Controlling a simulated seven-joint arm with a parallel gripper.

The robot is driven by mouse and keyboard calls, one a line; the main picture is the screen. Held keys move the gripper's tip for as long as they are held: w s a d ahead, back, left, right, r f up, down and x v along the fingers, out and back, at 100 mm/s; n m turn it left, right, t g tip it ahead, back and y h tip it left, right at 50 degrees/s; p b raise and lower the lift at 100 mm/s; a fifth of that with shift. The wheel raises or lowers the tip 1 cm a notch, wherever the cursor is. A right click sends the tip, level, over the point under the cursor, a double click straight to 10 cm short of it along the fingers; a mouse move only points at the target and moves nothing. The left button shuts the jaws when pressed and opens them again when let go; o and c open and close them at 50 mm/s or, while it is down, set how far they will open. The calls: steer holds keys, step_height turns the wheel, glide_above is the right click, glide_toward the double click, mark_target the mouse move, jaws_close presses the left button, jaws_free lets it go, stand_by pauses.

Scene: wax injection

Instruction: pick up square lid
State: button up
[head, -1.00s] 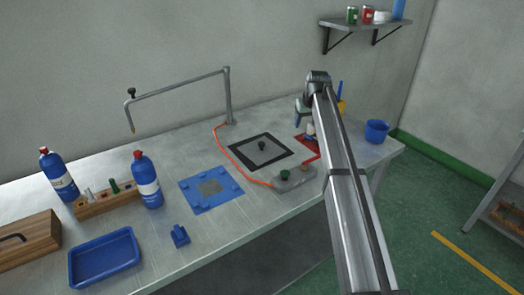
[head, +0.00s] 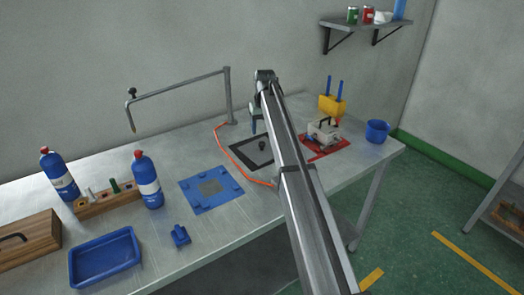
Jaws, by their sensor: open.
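The square lid (head: 253,155) is a flat grey plate with a dark round knob (head: 262,145) at its middle. It lies within a black square border on the table, and my arm hides its right part. My gripper (head: 254,129) hangs just behind the lid's knob, a little to its left in the head view. It is open and holds nothing that I can see. My arm partly covers it, so its exact height above the lid cannot be told.
A red-orange cable (head: 228,152) runs left of the lid. A tall grey bent-pipe stand (head: 228,95) rises behind it. A blue plate (head: 210,188) lies left front. A metal box (head: 323,131) sits on a red mat (head: 331,149) at right, near a blue bucket (head: 377,131).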

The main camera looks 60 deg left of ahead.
mark_target(262, 143)
steer(key=shift+w+a+f, duration=0.1)
steer(key=shift+a+f, duration=0.1)
steer(key=shift+f, duration=1)
steer(key=shift+w+a+f, duration=0.1)
steer(key=shift+a+f, duration=0.05)
steer(key=shift+f, duration=1.1)
steer(key=shift+w+a+f, duration=0.1)
steer(key=shift+a+f, duration=0.1)
steer(key=shift+f, duration=1)
steer(key=shift+c, duration=0.2)
jaws_close()
steer(key=shift+r, duration=0.1)
